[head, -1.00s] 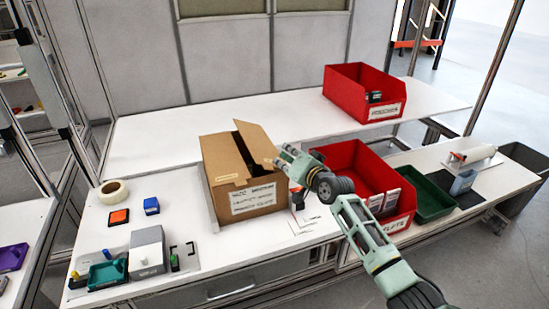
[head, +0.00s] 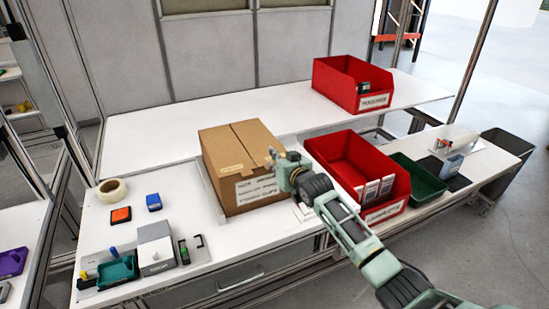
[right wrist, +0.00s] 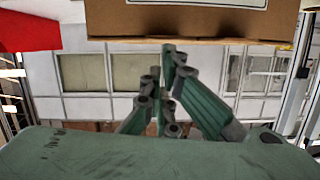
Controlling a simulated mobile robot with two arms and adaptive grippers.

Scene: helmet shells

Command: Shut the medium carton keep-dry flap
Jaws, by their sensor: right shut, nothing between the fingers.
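The brown carton (head: 227,158) stands on the white workbench with its printed label (head: 255,187) facing the front. Its top flaps lie flat and meet at a seam, so the top looks closed. My right gripper (head: 274,158) is shut and empty at the carton's upper right edge; whether it touches the flap I cannot tell. In the right wrist view the gripper's fingers (right wrist: 165,90) are close together, and the carton (right wrist: 190,22) fills the top edge of the picture. My left gripper is not in view.
A red bin (head: 402,190) stands right of the carton, close to my right arm, with a green tray (head: 417,178) beyond it. Another red bin (head: 330,72) stands on the rear shelf.

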